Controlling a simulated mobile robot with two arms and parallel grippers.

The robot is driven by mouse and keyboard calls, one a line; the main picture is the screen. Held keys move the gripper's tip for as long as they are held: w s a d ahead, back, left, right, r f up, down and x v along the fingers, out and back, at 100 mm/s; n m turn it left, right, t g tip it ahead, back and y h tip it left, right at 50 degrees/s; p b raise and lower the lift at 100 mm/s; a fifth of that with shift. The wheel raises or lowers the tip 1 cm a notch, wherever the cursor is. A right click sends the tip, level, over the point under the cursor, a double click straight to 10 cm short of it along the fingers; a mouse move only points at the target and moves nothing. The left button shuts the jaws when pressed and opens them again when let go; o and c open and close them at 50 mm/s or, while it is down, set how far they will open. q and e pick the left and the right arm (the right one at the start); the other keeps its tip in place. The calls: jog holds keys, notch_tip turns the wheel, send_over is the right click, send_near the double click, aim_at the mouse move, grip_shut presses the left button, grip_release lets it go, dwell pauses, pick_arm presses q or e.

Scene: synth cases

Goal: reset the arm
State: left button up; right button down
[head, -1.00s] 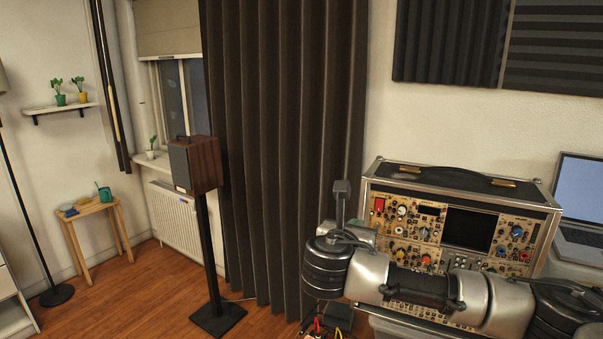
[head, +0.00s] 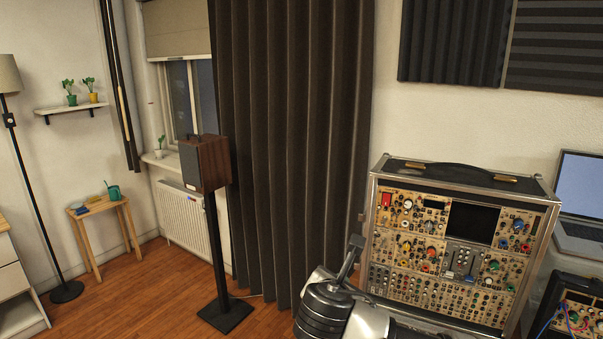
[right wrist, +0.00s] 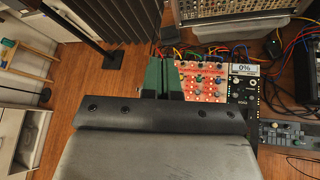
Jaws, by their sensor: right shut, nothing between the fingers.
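My right arm (head: 340,310) comes up from the bottom edge of the head view, in front of the rack case. Its gripper cannot be made out there. In the right wrist view the right gripper's green fingers (right wrist: 162,74) are together with nothing between them. They point over the wooden floor, just left of a red panel. My left arm and gripper are in neither view.
A rack case (head: 450,245) with many knobs stands right, beside a laptop (head: 583,200) and a smaller case (head: 575,310). A speaker (head: 204,163) on a stand is left of the curtain (head: 295,130). In the wrist view, a red panel (right wrist: 203,80) with cables lies near the fingers.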

jog(key=s+f+m+g+y, duration=0.5)
jog(key=s+f+m, duration=0.5)
jog(key=s+f, duration=0.3)
jog(key=s+d+f+m+g, duration=0.1)
jog(key=s+d+f+m, duration=0.2)
jog(key=s+d+m, duration=0.3)
jog(key=s+d+f+m+g+h, duration=0.1)
jog(key=s+d+f+m+g, duration=0.15)
jog(key=s+m, duration=0.4)
jog(key=s+d+f+m, duration=0.4)
jog(key=s+d, duration=0.1)
jog(key=s, duration=0.3)
notch_tip(320, 180, down, 31)
jog(key=g+b, duration=0.2)
jog(key=b, duration=0.4)
pick_arm(q)
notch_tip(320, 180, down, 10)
jog(key=b, duration=0.4)
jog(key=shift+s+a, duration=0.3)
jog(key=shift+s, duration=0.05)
pick_arm(e)
jog(key=s+d+f, duration=0.3)
jog(key=s+f, duration=1.4)
jog(key=f, duration=0.3)
jog(key=shift+f+n+g, duration=0.35)
jog(key=shift+g, duration=0.1)
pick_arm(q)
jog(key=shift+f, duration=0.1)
